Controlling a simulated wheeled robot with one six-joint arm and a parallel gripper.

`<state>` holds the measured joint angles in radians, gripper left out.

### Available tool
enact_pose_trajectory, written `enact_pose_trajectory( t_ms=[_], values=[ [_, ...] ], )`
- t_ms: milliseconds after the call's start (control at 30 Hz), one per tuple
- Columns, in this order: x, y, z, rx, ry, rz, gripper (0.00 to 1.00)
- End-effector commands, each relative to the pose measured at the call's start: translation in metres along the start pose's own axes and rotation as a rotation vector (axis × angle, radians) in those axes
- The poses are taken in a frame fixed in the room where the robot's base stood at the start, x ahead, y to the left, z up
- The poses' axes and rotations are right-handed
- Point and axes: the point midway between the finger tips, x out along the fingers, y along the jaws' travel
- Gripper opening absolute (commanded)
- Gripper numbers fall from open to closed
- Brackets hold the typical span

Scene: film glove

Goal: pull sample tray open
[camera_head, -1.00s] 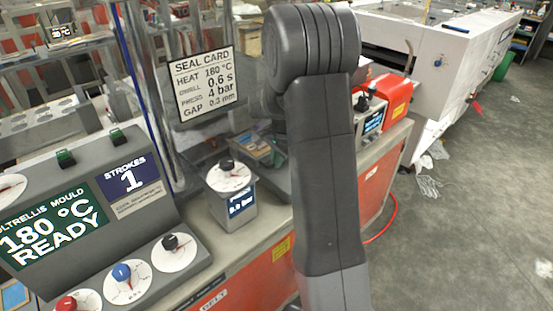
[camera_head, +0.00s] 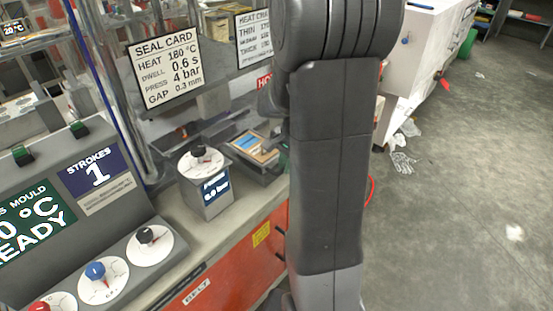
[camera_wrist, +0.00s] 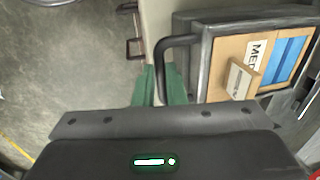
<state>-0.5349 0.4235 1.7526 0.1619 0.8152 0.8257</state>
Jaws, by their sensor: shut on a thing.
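The sample tray is a dark grey tray (camera_wrist: 206,60) in the wrist view, holding tan card panels and a blue panel (camera_wrist: 286,60). It has a black bar handle (camera_wrist: 166,62) on its left side. My gripper (camera_wrist: 158,88) has green fingers and is shut on this handle. In the head view the tray (camera_head: 262,176) sits on the bench right of the dial box, partly out from the grey housing. My arm hides its right end and most of my gripper there.
The dial box (camera_head: 205,188) stands just left of the tray. A control panel (camera_head: 100,200) with several knobs is at the left. The floor (camera_head: 450,220) to the right of my arm is mostly open, with scraps and a red hose.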

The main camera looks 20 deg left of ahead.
Motion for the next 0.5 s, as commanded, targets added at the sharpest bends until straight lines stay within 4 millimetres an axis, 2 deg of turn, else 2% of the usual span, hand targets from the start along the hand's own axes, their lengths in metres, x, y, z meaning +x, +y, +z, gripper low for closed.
enact_pose_trajectory(
  t_ms=[200, 233, 333, 500],
  values=[
    [-0.001, -0.0013, -0.0012, -0.001, 0.004, -0.003, 0.0],
    [-0.001, -0.0014, -0.0012, -0.001, 0.004, -0.003, 0.12],
    [-0.0009, -0.0014, -0.001, -0.001, 0.003, -0.002, 0.32],
    [-0.0005, -0.0012, -0.0006, -0.001, 0.002, -0.001, 0.33]
  ],
)
